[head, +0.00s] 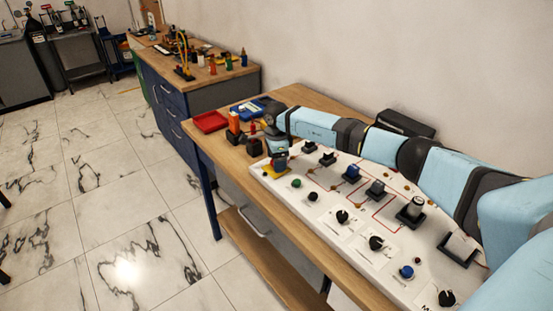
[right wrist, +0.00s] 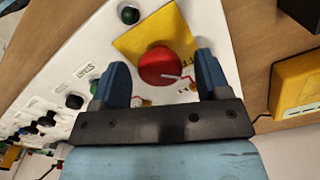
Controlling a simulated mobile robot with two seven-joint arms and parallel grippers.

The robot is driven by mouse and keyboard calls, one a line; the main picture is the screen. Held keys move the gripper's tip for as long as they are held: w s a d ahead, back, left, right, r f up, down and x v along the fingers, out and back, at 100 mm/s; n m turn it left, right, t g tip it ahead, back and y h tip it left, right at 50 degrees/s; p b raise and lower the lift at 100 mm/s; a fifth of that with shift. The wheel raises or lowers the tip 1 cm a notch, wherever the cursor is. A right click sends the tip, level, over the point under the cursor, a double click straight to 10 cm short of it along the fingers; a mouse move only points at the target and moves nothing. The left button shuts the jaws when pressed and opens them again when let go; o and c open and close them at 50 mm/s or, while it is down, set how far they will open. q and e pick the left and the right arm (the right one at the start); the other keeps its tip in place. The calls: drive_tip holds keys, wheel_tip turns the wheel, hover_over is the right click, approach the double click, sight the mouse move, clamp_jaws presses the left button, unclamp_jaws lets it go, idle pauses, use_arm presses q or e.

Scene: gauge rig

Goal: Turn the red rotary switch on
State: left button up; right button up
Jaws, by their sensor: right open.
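The red rotary switch (right wrist: 162,66) is a round red knob on a square yellow plate (right wrist: 138,44) in the right wrist view. A thin pale mark shows on its near side. My right gripper (right wrist: 160,60) is open, with one blue finger on each side of the knob; I cannot tell whether either touches it. In the head view my right gripper (head: 279,161) is at the far left end of the white panel (head: 325,215), over the yellow plate (head: 266,171), and hides the knob. My left gripper is not in view.
The panel carries several black knobs, a green button (head: 296,183), a blue button (head: 406,271) and black-based devices. A red tray (head: 210,122) and an orange-topped item (head: 234,122) stand on the wooden bench beyond it. A yellow box (right wrist: 297,86) shows at right in the wrist view.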

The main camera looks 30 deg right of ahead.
drive_tip(key=c, duration=0.9)
